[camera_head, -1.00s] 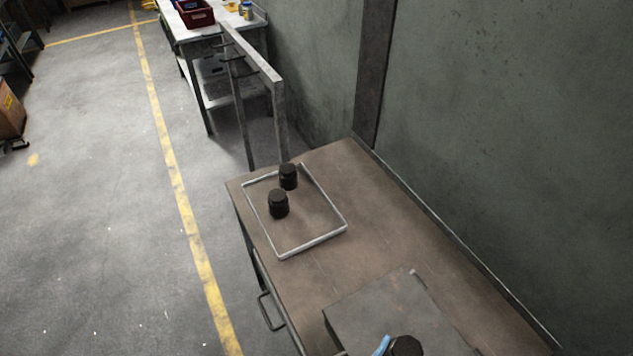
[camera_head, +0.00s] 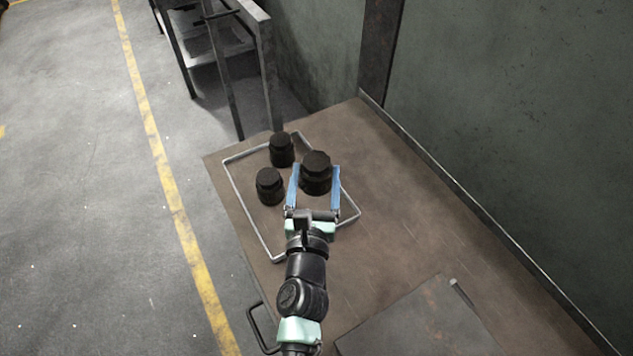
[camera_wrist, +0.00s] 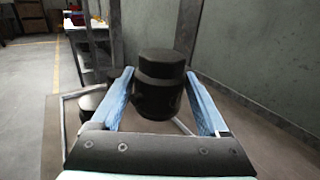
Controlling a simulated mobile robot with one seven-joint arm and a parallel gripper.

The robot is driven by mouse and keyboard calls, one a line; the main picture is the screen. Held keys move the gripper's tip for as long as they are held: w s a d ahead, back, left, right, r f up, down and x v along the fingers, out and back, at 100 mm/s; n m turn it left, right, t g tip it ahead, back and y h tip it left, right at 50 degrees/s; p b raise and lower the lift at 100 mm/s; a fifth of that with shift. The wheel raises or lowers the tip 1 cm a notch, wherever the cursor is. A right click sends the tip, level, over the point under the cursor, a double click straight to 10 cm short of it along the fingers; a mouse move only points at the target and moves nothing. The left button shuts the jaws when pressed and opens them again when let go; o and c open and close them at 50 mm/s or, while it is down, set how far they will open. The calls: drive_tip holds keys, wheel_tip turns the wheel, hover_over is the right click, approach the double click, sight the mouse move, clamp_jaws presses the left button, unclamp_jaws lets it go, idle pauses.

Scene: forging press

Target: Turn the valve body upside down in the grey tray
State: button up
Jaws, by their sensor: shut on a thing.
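My gripper (camera_head: 315,182) has its blue fingers shut on a dark valve body (camera_head: 316,172), one finger on each side. The held valve body looks upright, its narrower stepped part on top, and appears to be above the right part of the grey tray (camera_head: 247,217). In the wrist view it fills the middle between the fingers (camera_wrist: 160,88). Two similar dark valve bodies stand in the tray, one at the back (camera_head: 281,150) and one at the left (camera_head: 269,187). In the wrist view they are mostly hidden behind the left finger.
The tray lies on a brown workbench (camera_head: 400,235) against a green-grey wall (camera_head: 510,120). A flat dark plate (camera_head: 420,325) lies at the front right. A metal rack (camera_head: 262,60) stands behind the bench. The bench right of the tray is clear.

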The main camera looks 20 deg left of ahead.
drive_tip(key=shift+f+b, duration=4.7)
drive_tip(key=o, duration=1.1)
drive_tip(key=shift+o, duration=0.5)
drive_tip(key=shift+f, duration=0.15)
drive_tip(key=b+v, duration=0.2)
drive_tip(key=v, duration=0.9)
drive_tip(key=shift+s+b, duration=0.25)
drive_tip(key=shift+b, duration=0.05)
drive_tip(key=shift+s+d, duration=0.25)
drive_tip(key=shift+s, duration=0.4)
